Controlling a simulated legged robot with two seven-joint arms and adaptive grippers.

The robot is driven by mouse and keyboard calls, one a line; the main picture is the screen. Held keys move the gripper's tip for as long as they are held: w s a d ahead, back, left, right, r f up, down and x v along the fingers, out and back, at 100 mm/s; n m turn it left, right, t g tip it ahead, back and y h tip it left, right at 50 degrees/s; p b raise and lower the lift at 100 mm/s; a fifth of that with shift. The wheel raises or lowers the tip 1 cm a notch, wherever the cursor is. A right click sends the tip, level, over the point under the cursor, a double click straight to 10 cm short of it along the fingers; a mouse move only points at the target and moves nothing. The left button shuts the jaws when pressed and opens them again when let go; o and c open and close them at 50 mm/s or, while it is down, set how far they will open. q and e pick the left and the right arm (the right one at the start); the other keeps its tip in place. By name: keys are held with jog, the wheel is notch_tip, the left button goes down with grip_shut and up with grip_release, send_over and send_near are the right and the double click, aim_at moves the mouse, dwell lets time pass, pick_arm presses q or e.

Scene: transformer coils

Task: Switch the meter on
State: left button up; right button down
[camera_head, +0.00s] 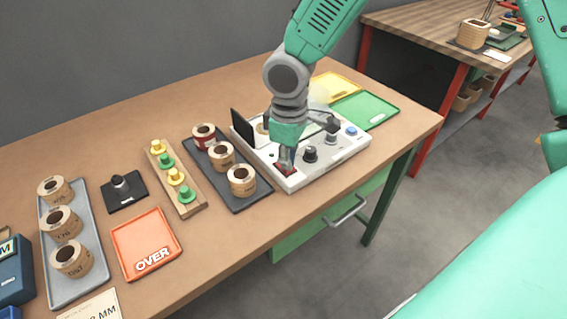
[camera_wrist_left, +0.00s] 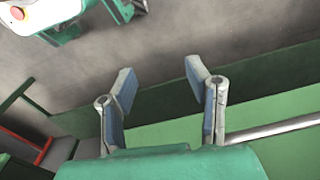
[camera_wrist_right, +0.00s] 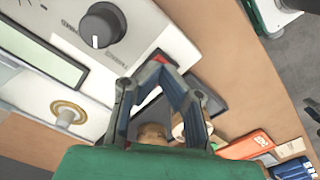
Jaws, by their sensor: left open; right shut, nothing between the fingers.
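The meter (camera_head: 334,158) is a pale box with dark knobs, a blue button and a raised dark panel at its left side. My right gripper (camera_head: 286,166) points down over its front left corner, with its fingertips at the red switch (camera_head: 280,171). The right wrist view shows the right gripper (camera_wrist_right: 163,70) shut and empty, its tips right beside or on the red switch (camera_wrist_right: 160,58); contact and the switch position cannot be told. The fingers partly cover the switch. My left gripper (camera_wrist_left: 160,76) is open and empty, over the floor and a green surface in the left wrist view.
A dark tray (camera_head: 222,182) with several coils stands just left of the meter. Green (camera_head: 366,108) and yellow (camera_head: 340,86) trays lie behind it. A peg rack (camera_head: 184,205), an orange OVER tray (camera_head: 133,247) and a grey coil tray (camera_head: 90,285) stand further left.

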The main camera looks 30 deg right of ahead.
jog(key=shift+f, duration=0.2)
notch_tip(320, 180, up, 7)
jog(key=p, duration=0.7)
jog(key=shift+r+p, duration=0.1)
jog(key=shift+p, duration=0.25)
jog(key=shift+s, duration=0.1)
dwell(0.3)
